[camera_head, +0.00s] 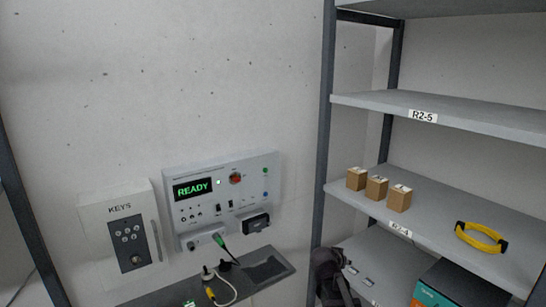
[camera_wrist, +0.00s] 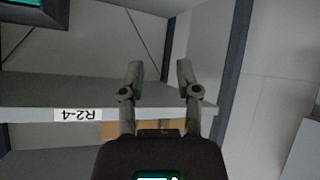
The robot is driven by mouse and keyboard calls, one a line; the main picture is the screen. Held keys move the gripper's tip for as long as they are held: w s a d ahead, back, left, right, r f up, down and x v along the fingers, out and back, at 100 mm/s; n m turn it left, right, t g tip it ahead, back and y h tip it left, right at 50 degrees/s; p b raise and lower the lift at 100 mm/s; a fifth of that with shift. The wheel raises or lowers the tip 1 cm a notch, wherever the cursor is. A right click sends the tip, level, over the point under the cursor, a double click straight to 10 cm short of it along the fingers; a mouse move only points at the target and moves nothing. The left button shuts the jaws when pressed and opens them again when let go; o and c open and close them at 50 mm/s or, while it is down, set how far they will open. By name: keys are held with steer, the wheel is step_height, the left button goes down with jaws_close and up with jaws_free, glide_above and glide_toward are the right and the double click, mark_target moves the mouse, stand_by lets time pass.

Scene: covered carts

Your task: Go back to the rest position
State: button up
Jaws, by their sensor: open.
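My gripper (camera_wrist: 158,70) is open, with its two fingers apart and nothing between them in the wrist view. In the head view it shows as a dark shape at the lower left of the shelf rack, with its fingertips (camera_head: 360,275) in front of the lower shelf. The wrist picture is upside down and shows the shelf edge labelled R2-4 (camera_wrist: 30,114) beside the fingers. A brown box (camera_wrist: 113,128) is partly hidden behind the gripper body.
Three small brown boxes (camera_head: 377,188) and a yellow-and-black band (camera_head: 481,237) lie on the R2-4 shelf (camera_head: 440,205). A teal box (camera_head: 450,285) stands below. A panel reading READY (camera_head: 222,195) and a key box (camera_head: 131,238) are on the wall. A dark ledge (camera_head: 160,295) juts out below them.

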steer(key=s+a+f+n+g+y+b, duration=0.1)
steer(key=s+a+f+g+y, duration=0.1)
steer(key=s, duration=0.4)
steer(key=s+a+f+n+g+y+b, duration=0.1)
steer(key=s+a+f+n+g+y, duration=0.1)
steer(key=s+f, duration=0.3)
steer(key=s+a+f+n+g+y+b, duration=0.1)
steer(key=s+f+g, duration=0.3)
steer(key=s, duration=0.5)
steer(key=shift+s+a+n+y, duration=0.15)
steer(key=shift+a+n+y, duration=0.4)
steer(key=shift+y, duration=0.25)
